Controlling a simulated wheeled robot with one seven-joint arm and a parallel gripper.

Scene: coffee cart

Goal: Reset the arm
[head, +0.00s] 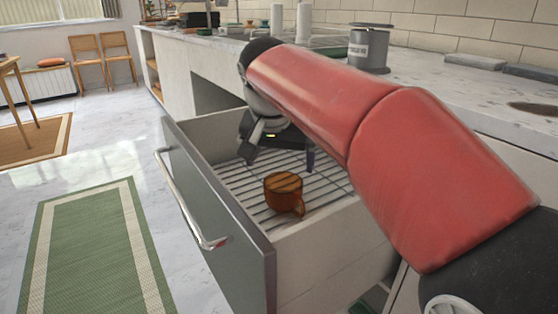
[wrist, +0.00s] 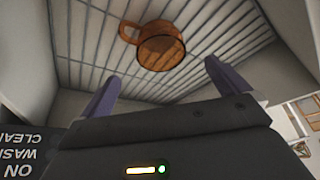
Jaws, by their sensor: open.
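My red arm reaches over an open drawer (head: 312,240), and my gripper (head: 278,155) hangs above the drawer's wire rack. In the wrist view my gripper (wrist: 160,85) has its two fingers spread apart with nothing between them. An amber-brown mug (head: 284,194) stands on the wire rack (head: 240,180), nearer the drawer's front than my gripper and apart from it. The mug also shows in the wrist view (wrist: 160,50), beyond the fingertips, with its handle to the left there. Part of my gripper is hidden behind my arm in the head view.
A grey canister (head: 369,50) stands on the marble counter (head: 450,85) behind my arm. The drawer front has a metal handle (head: 185,205). White rolls (head: 304,22) stand farther back. A green rug (head: 95,245) lies on the open floor at left.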

